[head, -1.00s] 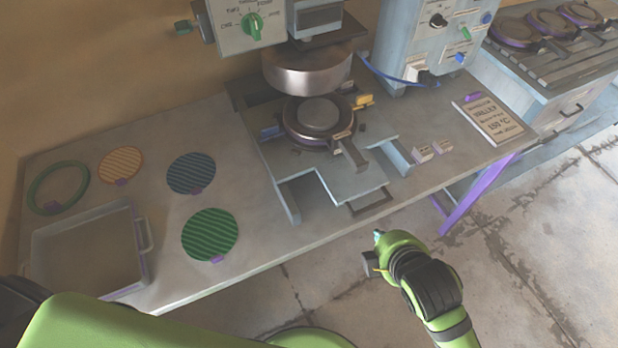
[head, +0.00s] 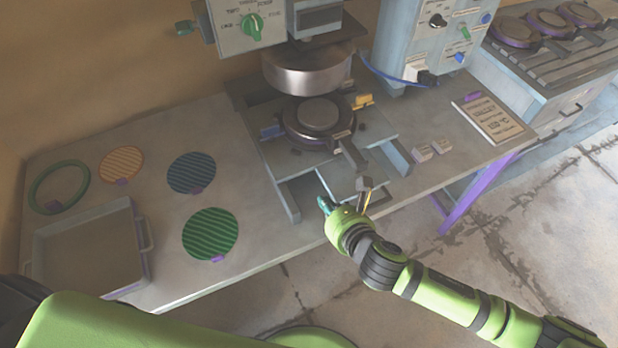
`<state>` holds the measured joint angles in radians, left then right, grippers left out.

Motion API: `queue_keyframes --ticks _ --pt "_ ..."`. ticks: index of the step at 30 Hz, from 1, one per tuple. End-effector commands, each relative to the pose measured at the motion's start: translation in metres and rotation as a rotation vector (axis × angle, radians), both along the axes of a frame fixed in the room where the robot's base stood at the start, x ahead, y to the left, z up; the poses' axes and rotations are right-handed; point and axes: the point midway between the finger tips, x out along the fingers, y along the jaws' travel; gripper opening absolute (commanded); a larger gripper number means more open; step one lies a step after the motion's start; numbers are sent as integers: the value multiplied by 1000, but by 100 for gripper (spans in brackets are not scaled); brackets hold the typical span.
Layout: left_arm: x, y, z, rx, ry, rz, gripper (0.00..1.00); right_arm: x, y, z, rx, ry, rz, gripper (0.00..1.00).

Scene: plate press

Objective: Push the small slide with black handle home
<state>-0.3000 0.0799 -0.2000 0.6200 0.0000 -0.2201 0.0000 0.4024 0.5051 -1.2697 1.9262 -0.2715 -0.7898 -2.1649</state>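The small grey slide (head: 338,178) sticks out toward the front of the bench, below the press. Its black handle, seen at its front edge earlier, is hidden now behind my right gripper. My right gripper (head: 365,192) is at the slide's front edge, with its arm coming in from the lower right. I cannot tell whether it touches the handle, or whether its fingers are open or shut. A round mould (head: 318,116) with a handle sits behind the slide, under the press head (head: 305,72). My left gripper is out of view.
Side rails (head: 288,200) flank the slide. Two small white blocks (head: 422,152) and a sign (head: 490,118) lie to the right. Green (head: 210,236) and blue (head: 190,173) ribbed discs and a grey tray (head: 137,283) are to the left. The floor in front is open.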

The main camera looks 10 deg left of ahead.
Motion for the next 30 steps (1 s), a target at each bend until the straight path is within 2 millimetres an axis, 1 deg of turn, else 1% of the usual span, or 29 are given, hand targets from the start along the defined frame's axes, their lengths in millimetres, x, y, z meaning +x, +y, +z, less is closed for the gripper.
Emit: queue_keyframes --ticks 1,3,9,10,12,15,21,30 --pt "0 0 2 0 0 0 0 8 6 -3 2 0 -2 0" --pt "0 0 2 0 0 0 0 17 13 -10 2 0 -2 0" --pt "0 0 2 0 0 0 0 41 30 -28 2 2 -3 0" --pt "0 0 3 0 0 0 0 45 33 -30 2 1 -4 0" --pt "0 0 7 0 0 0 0 54 40 -26 3 -2 -2 0" --pt "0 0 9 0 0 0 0 63 46 -28 3 1 -2 0" --pt "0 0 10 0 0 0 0 73 53 -28 2 0 -1 0" --pt "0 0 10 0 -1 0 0 74 54 -29 3 1 -1 0"
